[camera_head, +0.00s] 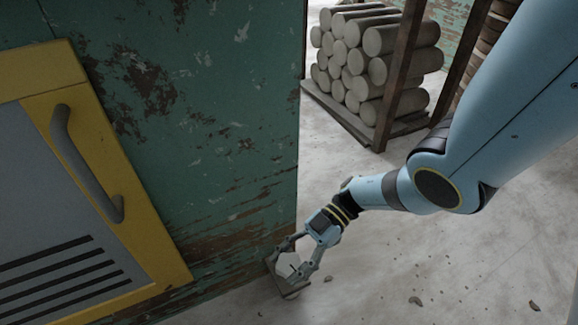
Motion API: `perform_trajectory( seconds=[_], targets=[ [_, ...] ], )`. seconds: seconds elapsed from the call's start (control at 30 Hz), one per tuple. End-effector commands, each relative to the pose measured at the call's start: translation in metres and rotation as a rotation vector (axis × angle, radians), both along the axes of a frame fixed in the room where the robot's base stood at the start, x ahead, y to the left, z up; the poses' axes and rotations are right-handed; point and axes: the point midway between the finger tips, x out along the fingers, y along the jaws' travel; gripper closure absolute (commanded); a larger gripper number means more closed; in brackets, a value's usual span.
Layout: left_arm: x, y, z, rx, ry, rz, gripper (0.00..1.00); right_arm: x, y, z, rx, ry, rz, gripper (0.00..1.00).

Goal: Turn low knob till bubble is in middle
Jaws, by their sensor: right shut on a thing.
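My right gripper (286,274) reaches down to the bottom right corner of the green cabinet, close to the floor. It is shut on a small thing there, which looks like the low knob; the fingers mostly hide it. A flat brownish-grey piece (291,291) shows under the fingertips at the cabinet's foot. I cannot make out a level or its bubble in this view. My left gripper is not in view.
The worn green cabinet (225,120) fills the left, with a yellow-framed door (165,235) and grey handle (85,165). A rack of stacked clay cylinders (395,40) stands behind. Clay trimmings (415,301) lie on the pale floor (390,265), which is otherwise open.

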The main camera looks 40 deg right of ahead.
Motion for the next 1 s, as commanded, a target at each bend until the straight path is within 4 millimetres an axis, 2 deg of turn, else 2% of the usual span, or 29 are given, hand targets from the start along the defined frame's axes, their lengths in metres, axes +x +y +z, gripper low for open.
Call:
perform_trajectory(
  seconds=[0.3, 0.73, 0.77, 0.9, 1.0],
  targets=[
    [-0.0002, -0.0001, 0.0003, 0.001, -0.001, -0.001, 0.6, 0.0, -0.0001, -0.0001, -0.001, -0.001, 0.077, 0.83],
    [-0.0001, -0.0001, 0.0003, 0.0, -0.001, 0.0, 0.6, -0.0007, 0.0002, -0.0003, 0.0, -0.001, 0.085, 0.83],
    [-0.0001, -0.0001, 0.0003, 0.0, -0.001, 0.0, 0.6, -0.0007, 0.0002, -0.0003, 0.0, -0.001, 0.085, 0.47],
    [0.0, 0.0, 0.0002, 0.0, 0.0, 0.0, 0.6, -0.0005, 0.0003, -0.0002, 0.0, -0.001, 0.084, 0.29],
    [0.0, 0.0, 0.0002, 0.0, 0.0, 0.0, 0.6, 0.0, 0.0002, -0.0001, -0.001, -0.001, 0.083, 0.26]
  ],
)
